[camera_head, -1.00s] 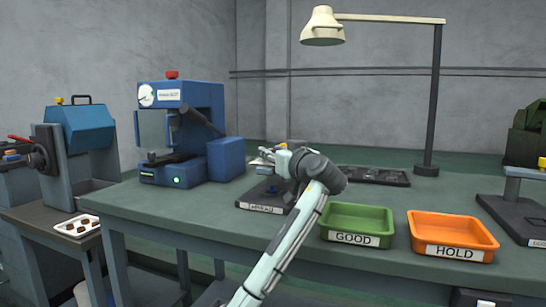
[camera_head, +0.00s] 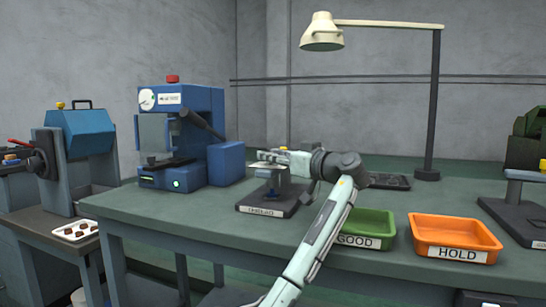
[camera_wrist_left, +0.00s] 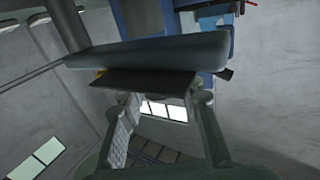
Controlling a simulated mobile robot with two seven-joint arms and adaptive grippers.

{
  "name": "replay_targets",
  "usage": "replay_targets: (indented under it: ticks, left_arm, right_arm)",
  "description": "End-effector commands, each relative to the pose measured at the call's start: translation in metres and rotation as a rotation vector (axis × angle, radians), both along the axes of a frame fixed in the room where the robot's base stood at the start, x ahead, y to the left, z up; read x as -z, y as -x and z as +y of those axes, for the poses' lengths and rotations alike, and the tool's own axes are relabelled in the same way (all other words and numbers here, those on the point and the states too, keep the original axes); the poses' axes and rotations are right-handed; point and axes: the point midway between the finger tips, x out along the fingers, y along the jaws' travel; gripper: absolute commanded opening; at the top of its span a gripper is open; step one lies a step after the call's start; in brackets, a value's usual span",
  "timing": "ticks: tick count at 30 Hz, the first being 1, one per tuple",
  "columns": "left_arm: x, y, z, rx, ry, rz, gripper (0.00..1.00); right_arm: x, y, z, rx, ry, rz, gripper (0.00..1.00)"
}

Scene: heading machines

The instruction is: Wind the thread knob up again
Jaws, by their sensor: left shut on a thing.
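The thread station (camera_head: 262,209) is a dark base on the bench, with a label that seems to read THREAD. A blue upright part (camera_head: 284,187) stands on it. My left gripper (camera_head: 266,158) comes in from the right, lying roughly level above the base at the top of the station. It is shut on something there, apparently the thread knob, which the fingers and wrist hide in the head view. In the left wrist view the two fingers (camera_wrist_left: 162,100) reach to a dark block (camera_wrist_left: 145,82) below a grey bar. My right gripper is not in view.
A blue press (camera_head: 180,135) stands left of the station. A green GOOD tray (camera_head: 374,222), partly behind my arm, and an orange HOLD tray (camera_head: 455,232) are to the right. A dark tray (camera_head: 390,181) and a lamp (camera_head: 434,120) stand behind. The bench front left is clear.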

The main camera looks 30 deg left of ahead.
Motion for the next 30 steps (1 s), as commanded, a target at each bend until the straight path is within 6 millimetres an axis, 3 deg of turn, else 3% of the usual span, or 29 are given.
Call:
replay_targets:
  ticks: [2, 3, 8, 19, 30]
  left_arm:
    - [0.000, 0.000, 0.000, 0.001, 0.001, -0.001, 0.03]
    - [0.000, 0.000, 0.000, 0.001, 0.001, -0.001, 0.36]
    - [0.000, 0.000, 0.000, 0.001, 0.001, -0.001, 0.55]
    - [-0.007, 0.000, 0.000, 0.001, 0.001, -0.003, 0.55]
    - [-0.074, 0.000, 0.000, 0.002, 0.001, -0.004, 0.55]
  right_arm:
    - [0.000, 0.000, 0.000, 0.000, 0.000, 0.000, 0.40]
    - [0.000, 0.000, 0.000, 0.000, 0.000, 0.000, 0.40]
    - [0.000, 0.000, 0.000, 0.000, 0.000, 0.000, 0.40]
    - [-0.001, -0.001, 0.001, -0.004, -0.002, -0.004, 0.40]
    - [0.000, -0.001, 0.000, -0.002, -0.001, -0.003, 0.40]
